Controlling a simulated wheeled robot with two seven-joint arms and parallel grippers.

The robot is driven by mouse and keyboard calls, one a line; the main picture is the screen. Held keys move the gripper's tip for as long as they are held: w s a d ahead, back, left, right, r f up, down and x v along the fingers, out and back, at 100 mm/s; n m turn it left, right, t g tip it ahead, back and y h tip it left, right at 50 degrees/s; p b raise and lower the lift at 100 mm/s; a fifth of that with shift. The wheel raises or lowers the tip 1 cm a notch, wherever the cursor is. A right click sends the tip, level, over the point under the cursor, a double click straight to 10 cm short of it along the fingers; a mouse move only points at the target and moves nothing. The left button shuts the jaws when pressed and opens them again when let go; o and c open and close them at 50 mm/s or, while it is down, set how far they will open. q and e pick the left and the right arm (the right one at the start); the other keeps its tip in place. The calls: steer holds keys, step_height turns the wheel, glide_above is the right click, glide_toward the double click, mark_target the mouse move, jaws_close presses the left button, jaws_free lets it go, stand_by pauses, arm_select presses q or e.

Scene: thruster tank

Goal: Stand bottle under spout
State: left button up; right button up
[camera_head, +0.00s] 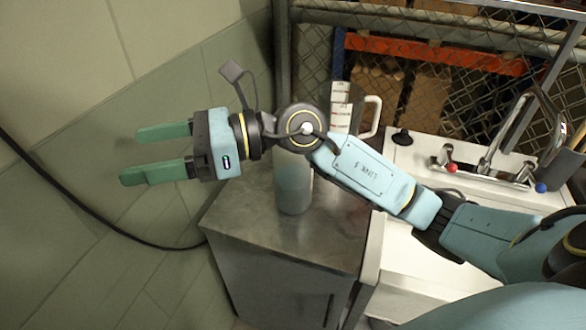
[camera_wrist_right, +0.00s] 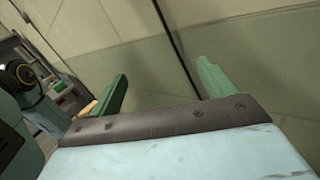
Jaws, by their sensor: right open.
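A grey-blue cylinder, likely the bottle (camera_head: 293,188), stands upright on the grey cabinet top (camera_head: 335,235). Its upper part is hidden behind my right arm. My right gripper (camera_head: 130,155) is open and empty, to the left of the bottle and clear of the cabinet, in front of the tiled wall. Its green fingers also show spread in the right wrist view (camera_wrist_right: 160,78), with nothing between them. A metal tap (camera_head: 495,172) with a red and a blue knob is at the sink on the right; its spout is hard to make out. My left gripper is not in view.
A pitcher (camera_head: 346,108) with a pale handle and red markings stands behind my right arm. A white sink unit (camera_head: 420,262) adjoins the cabinet. A mesh fence (camera_head: 460,100) closes off the back. A black cable (camera_head: 90,213) hangs along the wall.

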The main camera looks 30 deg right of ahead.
steer(key=w+d+m+h, duration=0.2)
steer(key=d+m+h, duration=0.6)
steer(key=d, duration=0.5)
steer(key=w+d+m+h, duration=0.3)
steer(key=d+m+h, duration=0.4)
steer(key=d+h, duration=0.45)
steer(key=shift+y, duration=0.75)
steer(key=x, duration=0.3)
steer(key=d+p+x, duration=0.1)
steer(key=x, duration=0.2)
steer(key=shift+w+d, duration=0.15)
steer(key=x, duration=0.5)
steer(key=shift+w+f, duration=0.2)
steer(key=shift+w, duration=0.2)
